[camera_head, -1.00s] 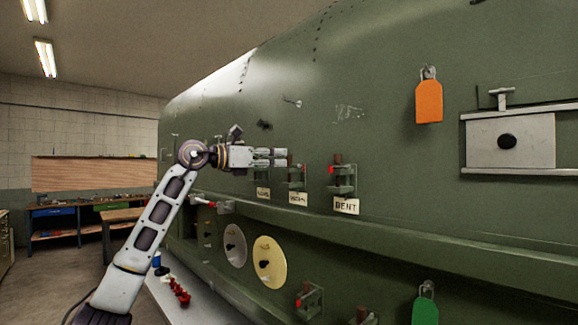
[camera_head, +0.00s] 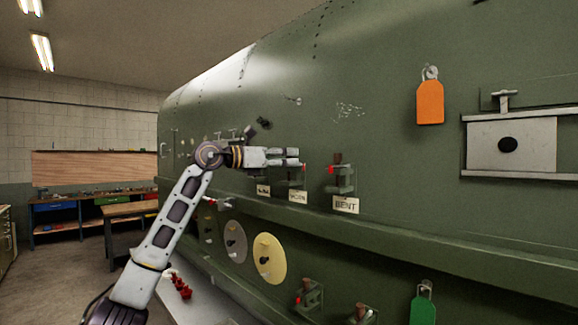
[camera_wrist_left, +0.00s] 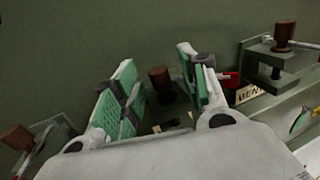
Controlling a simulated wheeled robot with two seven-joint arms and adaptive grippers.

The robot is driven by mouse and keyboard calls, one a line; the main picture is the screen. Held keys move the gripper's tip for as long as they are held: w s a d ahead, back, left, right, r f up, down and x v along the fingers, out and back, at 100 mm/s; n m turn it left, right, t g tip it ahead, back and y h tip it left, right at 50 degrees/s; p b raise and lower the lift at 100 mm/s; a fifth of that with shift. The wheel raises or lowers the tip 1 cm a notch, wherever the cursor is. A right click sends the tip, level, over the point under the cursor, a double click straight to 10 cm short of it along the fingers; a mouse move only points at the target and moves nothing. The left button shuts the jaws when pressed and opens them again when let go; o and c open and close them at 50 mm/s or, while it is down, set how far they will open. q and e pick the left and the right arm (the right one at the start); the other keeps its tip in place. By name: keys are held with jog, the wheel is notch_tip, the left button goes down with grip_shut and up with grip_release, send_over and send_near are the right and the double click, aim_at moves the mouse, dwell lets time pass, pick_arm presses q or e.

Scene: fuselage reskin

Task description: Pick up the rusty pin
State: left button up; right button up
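My left gripper (camera_head: 302,158) reaches in from the left in the head view, in front of the row of pin brackets on the green fuselage. In the left wrist view its two green-padded fingers (camera_wrist_left: 160,88) are apart. A brown, rust-coloured pin (camera_wrist_left: 160,76) stands upright between and beyond them, and I see no contact. Similar brown pins stand at the right (camera_wrist_left: 284,35) and left (camera_wrist_left: 17,137) of that view. The right one also shows in the head view (camera_head: 337,158), above the BENT label (camera_head: 345,205). The labels further left are too small to read surely. My right gripper is out of view.
The fuselage ledge (camera_head: 420,243) runs below the brackets. A red-tipped part (camera_wrist_left: 231,79) lies close beside the right finger. An orange tag (camera_head: 430,103) and a framed panel (camera_head: 510,143) are on the right. More brackets and discs (camera_head: 268,258) are lower down.

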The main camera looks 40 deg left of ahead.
pick_arm(q)
grip_shut()
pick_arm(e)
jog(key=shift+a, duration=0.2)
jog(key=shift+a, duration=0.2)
pick_arm(q)
jog(key=shift+r, duration=0.1)
jog(key=shift+r+p, duration=0.75)
jog(key=shift+r, duration=1.45)
jog(key=shift+r+p, duration=0.8)
jog(key=shift+r, duration=1.9)
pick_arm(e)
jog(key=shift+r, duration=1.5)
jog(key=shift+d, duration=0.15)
